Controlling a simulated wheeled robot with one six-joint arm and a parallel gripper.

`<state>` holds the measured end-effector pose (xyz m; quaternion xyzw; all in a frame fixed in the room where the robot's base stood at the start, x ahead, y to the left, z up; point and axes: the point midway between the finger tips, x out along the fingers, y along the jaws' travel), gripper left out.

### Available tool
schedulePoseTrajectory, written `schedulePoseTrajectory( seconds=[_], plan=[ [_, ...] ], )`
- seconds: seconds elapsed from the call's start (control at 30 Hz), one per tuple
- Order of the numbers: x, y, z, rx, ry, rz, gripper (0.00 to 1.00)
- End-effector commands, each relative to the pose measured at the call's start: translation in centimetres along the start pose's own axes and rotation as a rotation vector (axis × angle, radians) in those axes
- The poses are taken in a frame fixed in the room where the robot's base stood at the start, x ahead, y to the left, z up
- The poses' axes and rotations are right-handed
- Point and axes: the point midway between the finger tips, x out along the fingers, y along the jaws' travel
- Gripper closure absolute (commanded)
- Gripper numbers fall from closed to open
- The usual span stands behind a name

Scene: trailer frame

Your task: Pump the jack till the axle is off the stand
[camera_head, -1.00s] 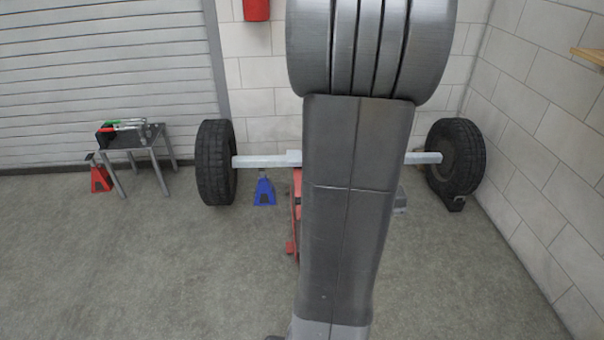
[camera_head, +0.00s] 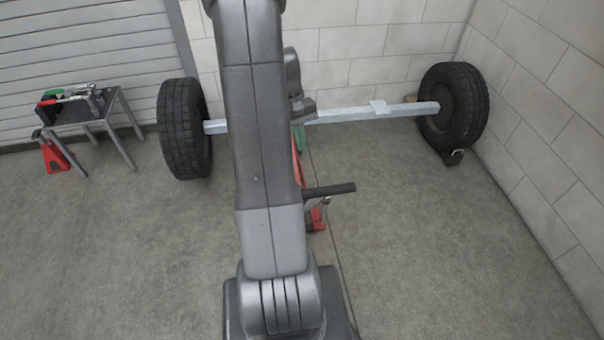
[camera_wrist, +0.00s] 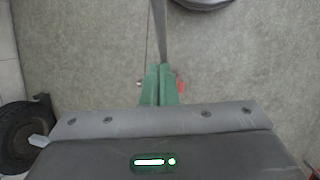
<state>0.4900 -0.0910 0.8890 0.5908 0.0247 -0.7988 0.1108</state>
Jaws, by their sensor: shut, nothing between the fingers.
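The pale axle beam (camera_head: 350,115) runs between two black wheels in the head view. The red jack (camera_head: 316,217) stands on the floor, mostly hidden behind my arm. Its handle, with a dark grip (camera_head: 328,190), sticks out to the right of my arm. My gripper's green fingers (camera_wrist: 160,70) are together in the wrist view. A grey bar (camera_wrist: 160,30), likely the jack handle, runs from the fingertips toward the top; whether they touch it is unclear. A bit of red (camera_wrist: 181,86) shows beside the fingers. The stand under the axle is hidden in the head view.
A small table (camera_head: 118,110) with tools and a red stand (camera_head: 54,158) are at left. Floor on the right is clear.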

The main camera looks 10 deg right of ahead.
Motion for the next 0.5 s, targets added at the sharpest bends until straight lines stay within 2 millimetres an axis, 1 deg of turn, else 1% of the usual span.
schedulePoseTrajectory(
  seconds=[0.33,0.43,0.5],
  plan=[
    [0.1,0.0,0.0,0.0,0.0,0.0,1.0],
    [0.8,0.0,0.0,0.0,-0.002,0.0,1.0],
    [1.6,0.0,0.0,0.001,-0.004,-0.001,1.0]
  ],
)
